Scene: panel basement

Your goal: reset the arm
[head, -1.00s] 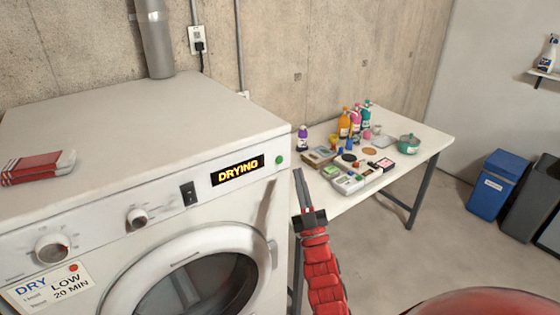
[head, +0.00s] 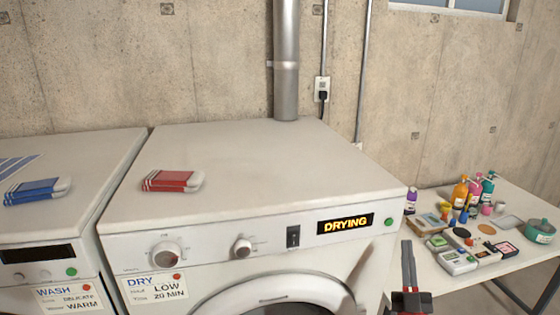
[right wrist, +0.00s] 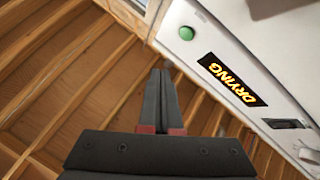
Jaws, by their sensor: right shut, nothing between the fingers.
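My right gripper (head: 408,268) points upward in front of the dryer's right end, shut and empty. In the right wrist view its fingers (right wrist: 160,85) are together with nothing between them. The dryer (head: 250,175) is white, with a lit "DRYING" display (head: 345,224) and a green button (head: 389,222). The display also shows in the right wrist view (right wrist: 232,80), to the right of the fingers, with the green button (right wrist: 186,33) above. The gripper appears apart from the panel. My left gripper is not in view.
A washer (head: 75,165) stands left of the dryer, with a blue striped bundle (head: 38,191) on top. A red striped bundle (head: 172,181) lies on the dryer. A white table (head: 520,192) at the right holds bottles, small boxes and a green pot (head: 540,231). A metal duct (head: 286,60) rises behind.

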